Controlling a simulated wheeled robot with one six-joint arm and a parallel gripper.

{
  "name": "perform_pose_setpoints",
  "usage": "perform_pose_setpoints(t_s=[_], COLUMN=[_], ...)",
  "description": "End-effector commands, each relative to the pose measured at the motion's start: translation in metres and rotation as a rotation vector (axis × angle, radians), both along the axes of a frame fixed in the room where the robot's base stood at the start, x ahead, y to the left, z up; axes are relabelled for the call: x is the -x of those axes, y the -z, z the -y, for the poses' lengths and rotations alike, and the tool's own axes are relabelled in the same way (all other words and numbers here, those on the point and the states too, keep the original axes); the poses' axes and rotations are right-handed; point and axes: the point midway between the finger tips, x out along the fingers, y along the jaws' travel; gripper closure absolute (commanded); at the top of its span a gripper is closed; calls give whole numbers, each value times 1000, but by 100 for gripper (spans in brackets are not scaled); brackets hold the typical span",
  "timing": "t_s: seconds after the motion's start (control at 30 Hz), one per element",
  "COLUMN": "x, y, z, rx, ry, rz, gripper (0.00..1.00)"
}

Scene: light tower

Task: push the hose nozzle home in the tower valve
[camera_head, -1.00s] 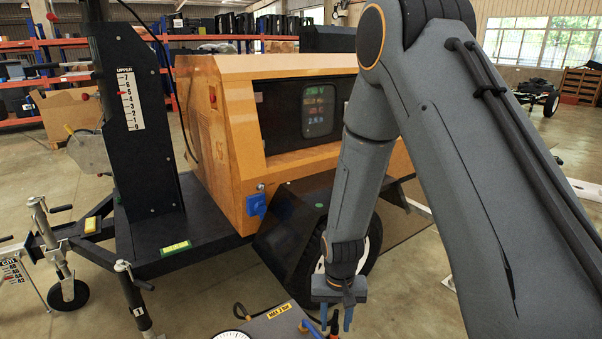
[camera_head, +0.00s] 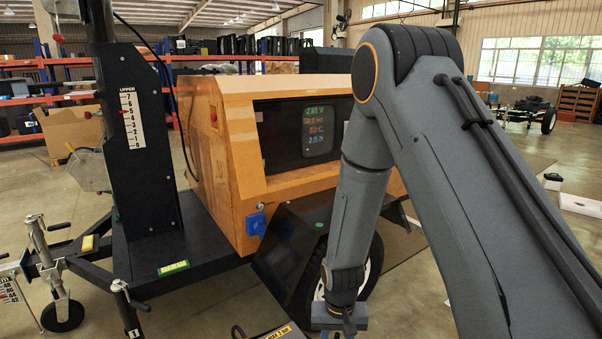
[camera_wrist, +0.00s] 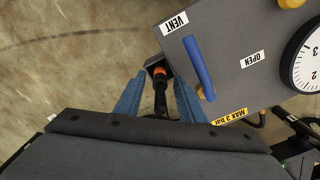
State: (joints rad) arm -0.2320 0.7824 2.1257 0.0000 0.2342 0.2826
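In the wrist view my gripper (camera_wrist: 159,88) has its two blue fingers apart, one on each side of a black hose nozzle (camera_wrist: 161,98). Narrow gaps show between the fingers and the nozzle. The nozzle has an orange ring, and its far end is at a small dark fitting (camera_wrist: 151,63) on the side of the grey valve box (camera_wrist: 225,35). I cannot tell how deep it sits. A blue lever (camera_wrist: 198,66) lies on the box near its VENT label. In the head view my gripper (camera_head: 339,319) is at the bottom edge, fingertips cut off.
A dial gauge (camera_wrist: 305,62) and a yellow knob (camera_wrist: 290,3) are on the box to the right. In the head view the orange light tower cabinet (camera_head: 225,155) stands behind my arm, with a black mast (camera_head: 140,170) at its left. Open floor lies left in the wrist view.

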Motion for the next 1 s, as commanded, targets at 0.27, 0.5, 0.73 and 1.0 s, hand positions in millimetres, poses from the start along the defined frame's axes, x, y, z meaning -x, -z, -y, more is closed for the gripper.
perform_pose_setpoints(t_s=[0.27,0.5,0.73,1.0], x=[0,0,0,0], y=[0,0,0,0], z=[0,0,0,0], rx=[0,0,0,0], ry=[0,0,0,0], rz=[1,0,1,1], gripper=[64,64,64,89])
